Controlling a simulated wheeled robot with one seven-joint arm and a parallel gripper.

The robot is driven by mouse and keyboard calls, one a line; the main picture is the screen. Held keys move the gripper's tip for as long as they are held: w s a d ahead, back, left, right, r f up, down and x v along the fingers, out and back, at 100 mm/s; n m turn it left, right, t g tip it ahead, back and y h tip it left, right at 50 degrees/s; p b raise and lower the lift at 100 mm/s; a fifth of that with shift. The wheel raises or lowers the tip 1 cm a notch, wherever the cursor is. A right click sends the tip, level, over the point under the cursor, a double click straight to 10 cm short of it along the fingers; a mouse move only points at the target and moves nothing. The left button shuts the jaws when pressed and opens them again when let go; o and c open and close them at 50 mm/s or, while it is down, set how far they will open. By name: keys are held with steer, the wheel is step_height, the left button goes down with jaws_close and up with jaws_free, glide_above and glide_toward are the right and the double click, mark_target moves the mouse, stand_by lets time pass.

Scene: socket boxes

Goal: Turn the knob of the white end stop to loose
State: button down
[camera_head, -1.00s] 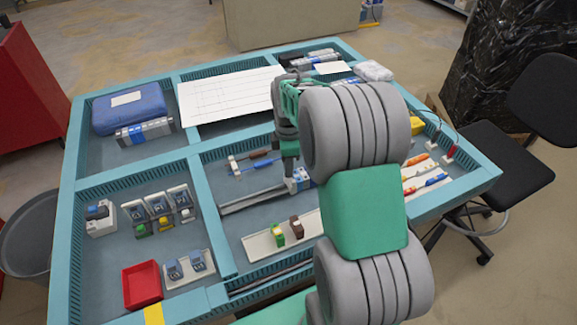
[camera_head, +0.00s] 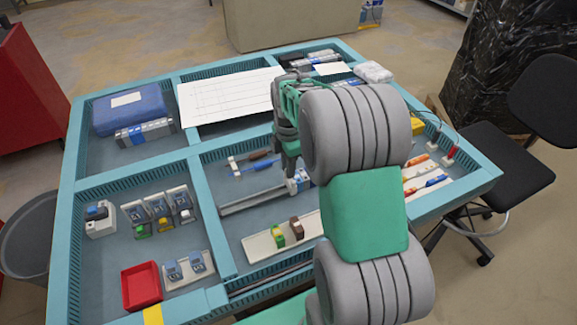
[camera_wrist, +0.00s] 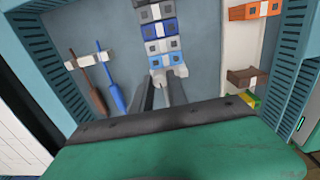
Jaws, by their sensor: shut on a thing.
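The white end stop (camera_wrist: 178,71) sits at the near end of a row of grey and blue terminal blocks (camera_wrist: 163,30) in the wrist view. My gripper (camera_wrist: 163,77) is shut on the knob of the end stop, with one finger on each side. The knob itself is mostly hidden between the fingertips. In the head view my gripper (camera_head: 292,172) points down at the blocks on the metal rail (camera_head: 250,203), and my arm covers much of that area.
A screwdriver with a blue handle (camera_wrist: 112,90) and a brown one (camera_wrist: 93,92) lie in a white holder to the left. A white strip (camera_wrist: 240,55) with orange and brown blocks lies to the right. Teal tray walls (camera_wrist: 45,60) border the compartment.

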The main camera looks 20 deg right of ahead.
steer(key=c, duration=1.6)
jaws_free()
steer(key=shift+r, duration=0.1)
steer(key=shift+o, duration=0.2)
step_height(320, 180, up, 8)
steer(key=shift+f+b, duration=0.1)
steer(key=shift+b, duration=0.4)
